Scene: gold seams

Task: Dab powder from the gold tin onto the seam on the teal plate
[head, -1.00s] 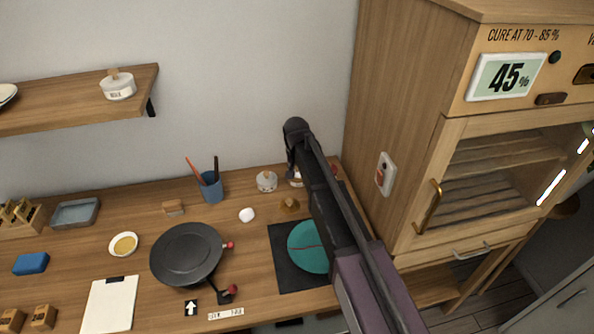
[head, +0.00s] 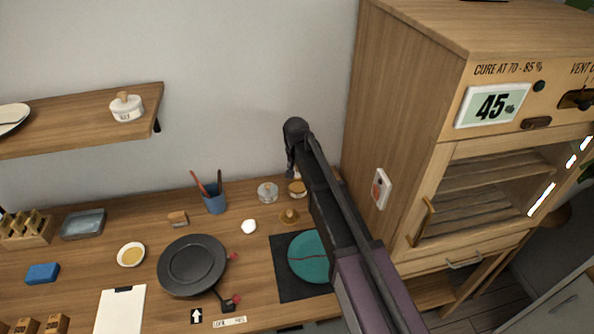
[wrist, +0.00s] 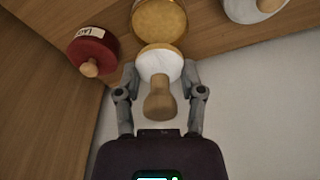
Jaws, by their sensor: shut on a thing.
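The teal plate (head: 308,268) lies on a dark mat (head: 287,290), with a thin dark red seam across it. The gold tin (head: 297,188) stands near the wall, beside my arm. In the wrist view the open tin (wrist: 160,16) shows gold powder inside. My gripper (wrist: 160,92) is shut on a dabber (wrist: 158,104) with a wooden handle and a round white pad. The pad overlaps the tin's near rim in the picture; I cannot tell whether they touch.
A red lidded jar (wrist: 92,50) stands left of the tin in the wrist view, near a wooden wall. A glass jar (head: 267,192), a brass piece (head: 289,216) and a white lump (head: 249,227) are close by. A dark turntable (head: 192,265) stands left of the mat.

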